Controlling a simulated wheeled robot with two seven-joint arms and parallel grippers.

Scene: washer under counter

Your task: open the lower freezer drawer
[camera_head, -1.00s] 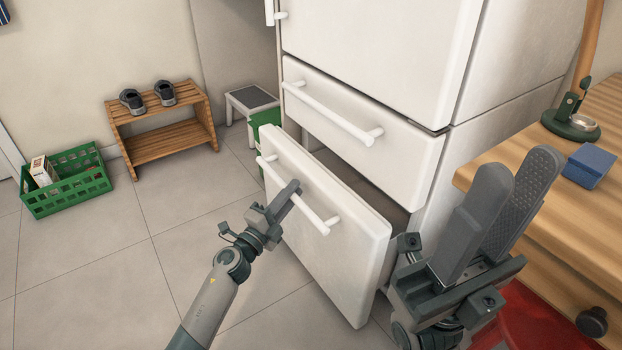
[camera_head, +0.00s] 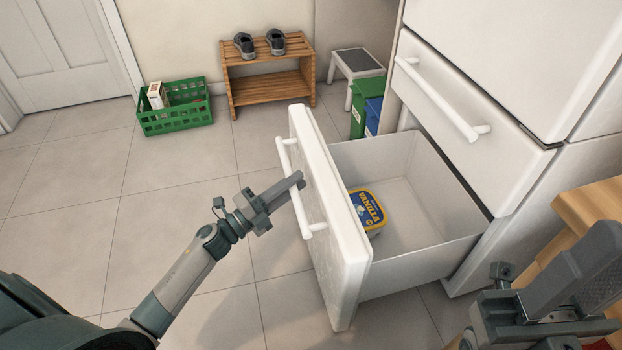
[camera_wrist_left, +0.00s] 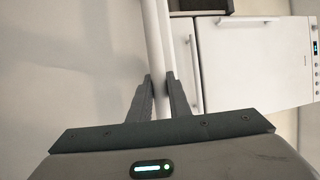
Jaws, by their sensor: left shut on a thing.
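The lower freezer drawer (camera_head: 335,225) is pulled well out, with its white front standing away from the fridge. Its inside is visible and holds a blue and yellow vanilla tub (camera_head: 367,211) near the front panel. My left gripper (camera_head: 296,182) is shut on the drawer's white bar handle (camera_head: 305,215). The left wrist view also shows the handle (camera_wrist_left: 157,45) running between the two fingers (camera_wrist_left: 162,98). My right gripper (camera_head: 590,285) is at the lower right, partly cut off by the frame, its fingers apart and empty, touching nothing visible.
The upper drawer (camera_head: 465,100) is closed above. A wooden counter (camera_head: 590,205) stands at the right. The floor at left is clear.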

